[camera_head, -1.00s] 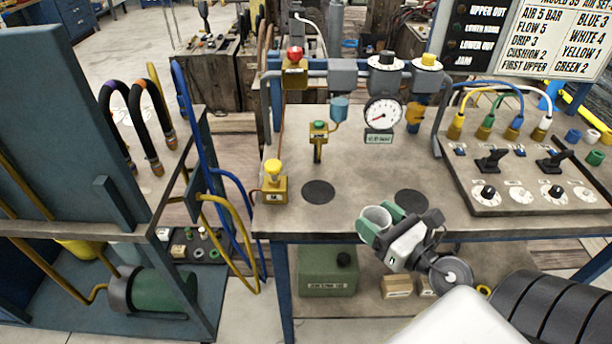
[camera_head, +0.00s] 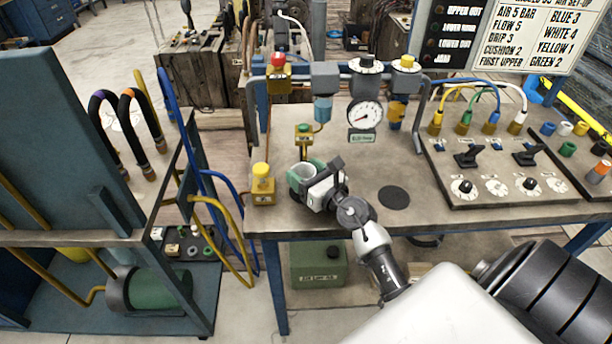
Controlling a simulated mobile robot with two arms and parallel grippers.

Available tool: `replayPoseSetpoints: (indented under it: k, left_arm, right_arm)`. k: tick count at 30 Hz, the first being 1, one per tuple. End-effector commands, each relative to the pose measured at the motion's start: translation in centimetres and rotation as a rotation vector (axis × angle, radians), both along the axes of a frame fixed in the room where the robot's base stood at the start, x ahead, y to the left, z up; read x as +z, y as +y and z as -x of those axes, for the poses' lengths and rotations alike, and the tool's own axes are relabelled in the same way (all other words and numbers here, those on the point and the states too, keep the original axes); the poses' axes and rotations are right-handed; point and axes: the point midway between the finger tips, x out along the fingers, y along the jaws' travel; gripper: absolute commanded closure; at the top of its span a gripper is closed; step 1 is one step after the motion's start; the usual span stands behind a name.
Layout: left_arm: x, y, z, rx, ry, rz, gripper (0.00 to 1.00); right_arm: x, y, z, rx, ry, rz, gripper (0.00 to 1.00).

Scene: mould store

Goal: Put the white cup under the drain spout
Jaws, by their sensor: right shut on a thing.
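The white cup (camera_head: 302,171) is held upright, its open mouth up, between the green-padded fingers of my right gripper (camera_head: 305,178). The gripper is shut on it over the left part of the bench. The drain valve (camera_head: 304,131) is a brass-yellow block with a green top, and its spout (camera_head: 303,153) points down just behind the cup. The cup's mouth looks close to the spout's lower end; I cannot tell whether it is directly beneath. The cup's base and the left dark disc on the bench are hidden by the gripper. My left gripper is not in view.
A yellow-topped block (camera_head: 263,186) stands close left of the cup. A second dark disc (camera_head: 393,198) lies bare to the right. A pressure gauge (camera_head: 365,115) hangs above the bench. A control panel (camera_head: 480,190) with levers and dials fills the right side.

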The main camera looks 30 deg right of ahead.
Motion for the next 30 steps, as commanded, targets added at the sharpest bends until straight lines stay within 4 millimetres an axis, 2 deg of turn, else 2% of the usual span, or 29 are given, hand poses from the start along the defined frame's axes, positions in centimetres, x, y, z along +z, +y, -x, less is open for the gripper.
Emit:
replayPoseSetpoints:
  k: [1, 14, 15, 19, 30]
  left_arm:
    - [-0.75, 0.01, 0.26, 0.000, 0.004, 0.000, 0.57]
    - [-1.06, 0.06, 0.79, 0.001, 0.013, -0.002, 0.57]
    - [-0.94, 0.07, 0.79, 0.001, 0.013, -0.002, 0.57]
    - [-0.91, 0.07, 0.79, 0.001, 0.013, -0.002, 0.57]
    - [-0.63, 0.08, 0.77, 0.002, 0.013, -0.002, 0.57]
  right_arm:
    - [-1.31, -0.06, 0.22, -0.001, 0.008, 0.001, 0.65]
    - [-1.77, -0.06, 0.27, -0.001, 0.006, 0.001, 0.65]
    - [-1.64, -0.05, 0.27, -0.001, 0.006, 0.001, 0.34]
    - [-1.63, -0.06, 0.27, -0.001, 0.006, 0.001, 0.14]
    - [-1.27, -0.10, 0.51, -0.002, 0.006, 0.000, 0.13]
